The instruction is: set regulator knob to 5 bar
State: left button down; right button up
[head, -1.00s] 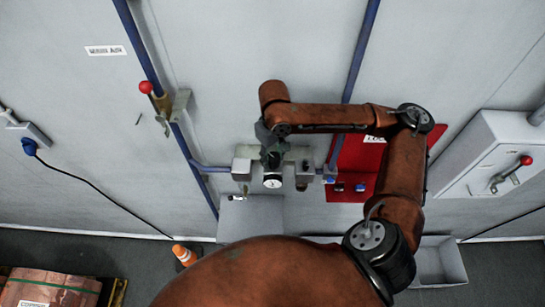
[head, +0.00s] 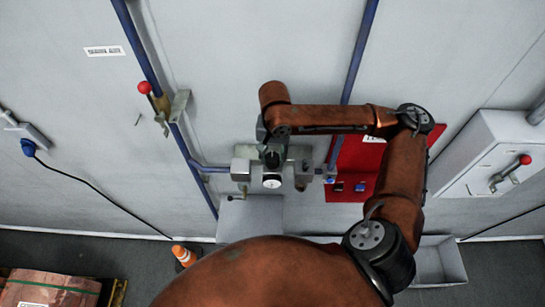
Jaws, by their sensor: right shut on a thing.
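The regulator unit sits on the blue wall pipe, with a round white-faced gauge (head: 271,182) at its front. The needle and scale are too small to read. My right gripper (head: 271,158) is at the top of the regulator, just above the gauge, shut on the regulator knob. The knob itself is hidden by the fingers and wrist. Grey blocks stand on either side, the left one (head: 241,169) with a small valve under it. My copper-coloured right arm reaches in from the lower right. My left gripper is not in view.
A red-knobbed lever valve (head: 145,88) is on the pipe at upper left. A red panel (head: 352,190) with small switches is right of the regulator. A grey box (head: 250,217) is below, and a grey cabinet (head: 490,155) with a red-knobbed handle is at right.

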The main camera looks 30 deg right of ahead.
aim_at(273, 156)
jog(key=shift+m, duration=0.3)
jog(key=o, duration=1.2)
jog(key=shift+c, duration=0.2)
notch_tip(273, 156, up, 12)
jog(key=shift+s, duration=0.1)
dwell(0.3)
